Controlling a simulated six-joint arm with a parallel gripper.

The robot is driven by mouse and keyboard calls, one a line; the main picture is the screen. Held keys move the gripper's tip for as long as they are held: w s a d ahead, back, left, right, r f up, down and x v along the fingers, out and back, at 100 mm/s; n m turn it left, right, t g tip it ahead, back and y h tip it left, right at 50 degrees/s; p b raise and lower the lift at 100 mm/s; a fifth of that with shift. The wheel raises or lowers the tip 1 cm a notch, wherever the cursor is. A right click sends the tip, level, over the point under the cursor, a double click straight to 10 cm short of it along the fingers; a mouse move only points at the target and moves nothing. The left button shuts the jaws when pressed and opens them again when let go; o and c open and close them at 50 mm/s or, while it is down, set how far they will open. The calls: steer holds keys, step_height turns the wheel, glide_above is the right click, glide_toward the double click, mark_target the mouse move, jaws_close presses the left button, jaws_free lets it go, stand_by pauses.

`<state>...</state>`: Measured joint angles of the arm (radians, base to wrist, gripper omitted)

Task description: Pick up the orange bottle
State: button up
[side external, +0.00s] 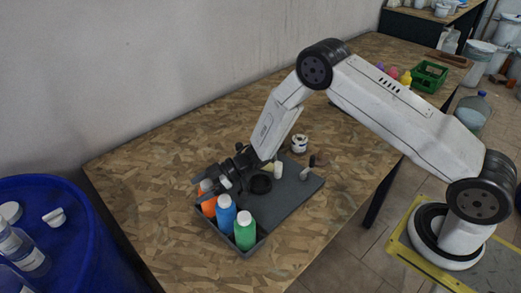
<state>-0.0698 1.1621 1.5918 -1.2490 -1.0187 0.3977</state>
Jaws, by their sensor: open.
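The orange bottle (208,206) stands upright at the left corner of a dark grey tray (290,212) on the wooden table. Its white cap is partly hidden behind my gripper. My gripper (209,189) is open, with its fingers at about the height of the orange bottle's cap. I cannot tell from this one view whether the fingers are around the bottle or only in front of it. A blue bottle (226,214) and a green bottle (244,231), both with white caps, stand in a row beside the orange one.
The tray also holds a dark round container (261,184) and small pale items. A small white jar (299,144) stands behind the tray. A green crate (429,77) is at the table's far end. A blue drum (95,240) stands at the left. The table's middle is clear.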

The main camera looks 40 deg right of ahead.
stand_by(0.3)
jaws_close()
stand_by(1.3)
